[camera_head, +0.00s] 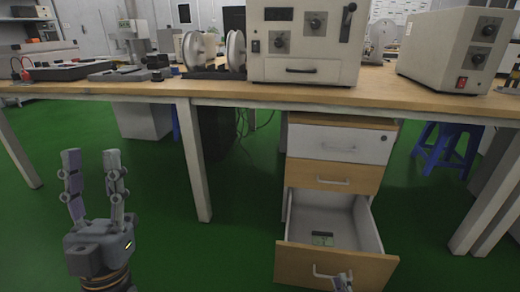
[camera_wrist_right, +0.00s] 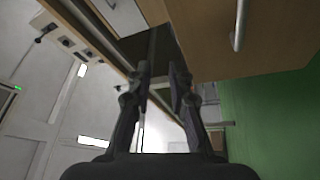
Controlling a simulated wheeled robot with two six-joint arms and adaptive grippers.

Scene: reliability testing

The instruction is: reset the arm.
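My left gripper (camera_head: 91,158) stands upright at the left of the head view, its two fingers apart with nothing between them, over the green floor. My right gripper (camera_head: 343,284) shows only a tip at the bottom edge of the head view, in front of the open bottom drawer (camera_head: 335,265) and close to its handle (camera_head: 322,272). In the right wrist view, the fingers of my right gripper (camera_wrist_right: 162,78) are apart and nothing shows held between them. A drawer handle (camera_wrist_right: 239,25) lies to their upper right, apart from them.
A small dark green item (camera_head: 323,239) lies in the open drawer. The upper two drawers of the cabinet (camera_head: 339,145) are shut. The workbench (camera_head: 225,90) carries beige instruments, including a large box (camera_head: 305,45). A blue stool (camera_head: 442,145) stands behind.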

